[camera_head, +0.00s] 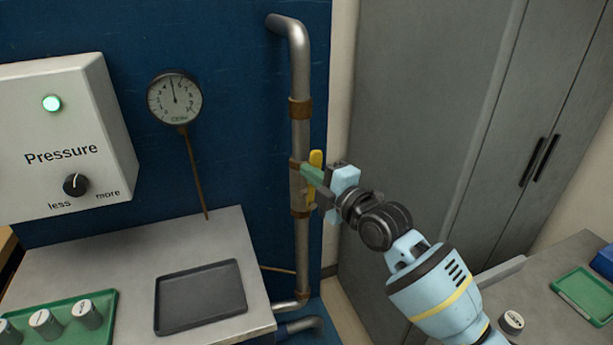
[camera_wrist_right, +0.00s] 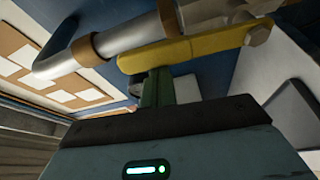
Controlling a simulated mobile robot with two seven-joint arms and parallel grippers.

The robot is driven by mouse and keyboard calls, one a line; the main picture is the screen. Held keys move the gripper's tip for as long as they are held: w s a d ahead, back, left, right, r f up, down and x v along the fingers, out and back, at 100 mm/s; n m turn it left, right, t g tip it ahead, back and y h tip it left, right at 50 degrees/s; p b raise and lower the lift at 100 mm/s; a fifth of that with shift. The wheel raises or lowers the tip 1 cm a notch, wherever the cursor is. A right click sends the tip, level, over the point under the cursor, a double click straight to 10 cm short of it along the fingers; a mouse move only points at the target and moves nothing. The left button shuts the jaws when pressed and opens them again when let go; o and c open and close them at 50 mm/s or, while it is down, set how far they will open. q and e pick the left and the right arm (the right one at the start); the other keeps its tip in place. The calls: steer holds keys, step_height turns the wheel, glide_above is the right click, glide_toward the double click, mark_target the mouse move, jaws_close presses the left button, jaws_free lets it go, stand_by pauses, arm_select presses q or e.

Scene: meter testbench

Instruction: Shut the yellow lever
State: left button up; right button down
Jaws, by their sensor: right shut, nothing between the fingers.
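The yellow lever (camera_head: 316,160) stands upright alongside the vertical metal pipe (camera_head: 301,135), roughly in line with it. In the right wrist view the lever (camera_wrist_right: 185,54) runs across the upper part, from a bolt at the right to a free end at the left. My right gripper (camera_head: 308,174) is shut and empty, with its green fingers at the lever and hiding part of it. In the right wrist view the fingertips (camera_wrist_right: 156,78) are close to the lever's side; I cannot tell if they touch. My left gripper is not in view.
A pressure box (camera_head: 85,125) with a green light and knob is at the left. A round gauge (camera_head: 175,98) hangs on the blue panel. A dark tray (camera_head: 200,296) and a green tray (camera_head: 108,335) lie on the bench. A grey cabinet (camera_head: 430,90) is behind my arm.

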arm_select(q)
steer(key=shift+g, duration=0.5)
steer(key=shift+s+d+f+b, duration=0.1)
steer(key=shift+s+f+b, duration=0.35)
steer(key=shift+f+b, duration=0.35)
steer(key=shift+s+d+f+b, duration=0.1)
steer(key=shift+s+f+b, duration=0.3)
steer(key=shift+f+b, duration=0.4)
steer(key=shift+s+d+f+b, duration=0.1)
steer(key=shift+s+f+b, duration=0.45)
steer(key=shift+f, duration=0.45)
arm_select(e)
steer(key=w+d+f+m+t+h, duration=0.3)
steer(key=d+f+m+t, duration=0.3)
steer(key=m, duration=1.5)
steer(key=shift+w+d+f+h, duration=0.2)
steer(key=shift+d+f+h, duration=0.4)
steer(key=shift+d+f, duration=1.15)
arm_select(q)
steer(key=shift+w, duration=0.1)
arm_select(e)
steer(key=shift+d+r, duration=0.45)
steer(key=shift+r, duration=0.05)
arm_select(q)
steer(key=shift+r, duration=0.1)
arm_select(e)
steer(key=shift+r, duration=0.1)
